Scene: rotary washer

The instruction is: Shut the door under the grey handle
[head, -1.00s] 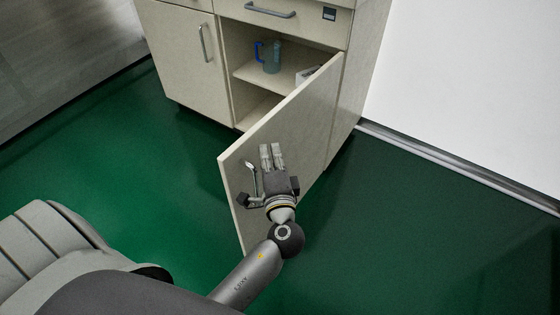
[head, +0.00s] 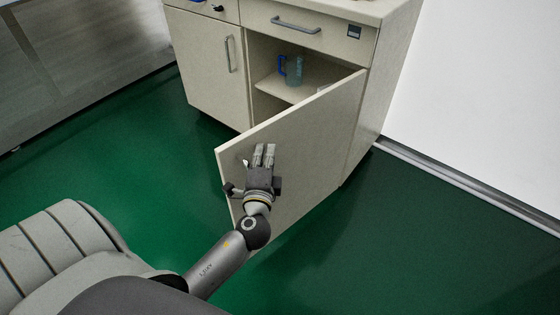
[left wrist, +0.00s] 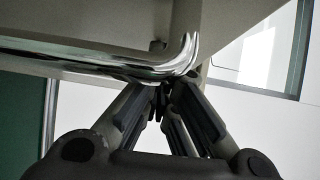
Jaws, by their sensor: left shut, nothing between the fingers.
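The cream cabinet door (head: 310,140) stands partly open, hinged on its right, below the drawer with the grey bar handle (head: 296,26). My left gripper (head: 264,150) is in front of the door's outer face, near its free edge. Its fingers are shut and empty. In the left wrist view, the fingertips (left wrist: 165,82) meet right beside a shiny bent metal bar (left wrist: 110,62), which looks like the door's own handle. I cannot tell whether they touch it. In the head view the gripper mostly hides that bar. My right gripper is not in view.
Inside the open cabinet, a bluish jug (head: 293,70) with a blue handle stands on a shelf. A shut door (head: 205,60) with an upright grey handle is to the left. Green floor (head: 400,230) lies clear to the right, along a white wall (head: 480,80).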

